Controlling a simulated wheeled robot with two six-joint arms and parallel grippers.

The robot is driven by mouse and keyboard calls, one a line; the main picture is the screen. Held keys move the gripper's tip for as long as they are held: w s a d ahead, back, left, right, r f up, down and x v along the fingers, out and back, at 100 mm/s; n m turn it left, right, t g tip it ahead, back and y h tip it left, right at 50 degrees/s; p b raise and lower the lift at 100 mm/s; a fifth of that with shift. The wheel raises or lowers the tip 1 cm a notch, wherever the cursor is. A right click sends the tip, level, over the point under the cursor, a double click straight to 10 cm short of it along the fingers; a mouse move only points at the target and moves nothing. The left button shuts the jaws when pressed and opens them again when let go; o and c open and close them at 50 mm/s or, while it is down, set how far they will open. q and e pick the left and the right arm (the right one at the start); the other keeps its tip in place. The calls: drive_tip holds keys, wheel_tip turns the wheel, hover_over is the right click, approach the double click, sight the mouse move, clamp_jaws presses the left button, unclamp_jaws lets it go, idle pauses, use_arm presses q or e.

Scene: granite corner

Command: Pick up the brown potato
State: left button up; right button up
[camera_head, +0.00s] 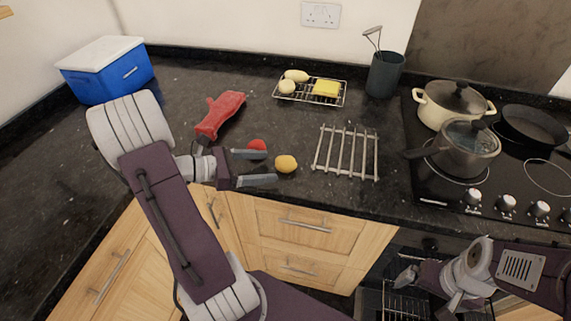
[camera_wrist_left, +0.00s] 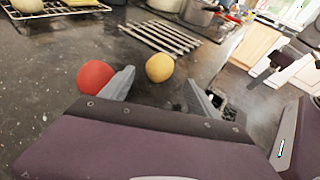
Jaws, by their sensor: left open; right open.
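A small rounded yellow-brown item (camera_head: 286,164), which looks like the potato, lies on the dark counter near its front edge. In the left wrist view the potato (camera_wrist_left: 159,68) sits just ahead of the fingers, roughly in line with the gap. My left gripper (camera_head: 270,167) is open and empty, low over the counter, pointing right toward the potato. I cannot tell if a finger touches it. My right gripper (camera_head: 427,291) is open and empty, low in front of the cabinets, far from the potato.
A red round item (camera_head: 257,145) lies beside the left gripper's far finger; it also shows in the left wrist view (camera_wrist_left: 94,76). A metal rack (camera_head: 346,153) lies right of the potato. A red mitt-like item (camera_head: 220,113), food tray (camera_head: 310,98), blue cooler (camera_head: 105,75) and stove pots (camera_head: 466,148) stand around.

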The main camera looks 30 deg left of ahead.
sight(277, 164)
use_arm(q)
drive_tip(key=x, duration=0.5)
drive_tip(key=shift+a+r, duration=0.1)
drive_tip(key=shift+r, duration=0.05)
drive_tip(key=c, duration=1.5)
drive_tip(key=shift+r, duration=0.1)
drive_tip(key=r, duration=0.3)
drive_tip(key=r+p, duration=0.1)
drive_tip(key=shift+d+r, duration=0.25)
drive_tip(key=shift+r, duration=0.1)
drive_tip(key=d+r, duration=0.2)
drive_tip(key=d, duration=0.1)
drive_tip(key=w+d+r, duration=0.1)
drive_tip(key=d+r, duration=0.1)
drive_tip(key=d, duration=0.2)
drive_tip(key=w+d+r+p, duration=0.1)
drive_tip(key=d+r, duration=0.1)
drive_tip(key=d, duration=0.2)
drive_tip(key=shift+w+r, duration=0.1)
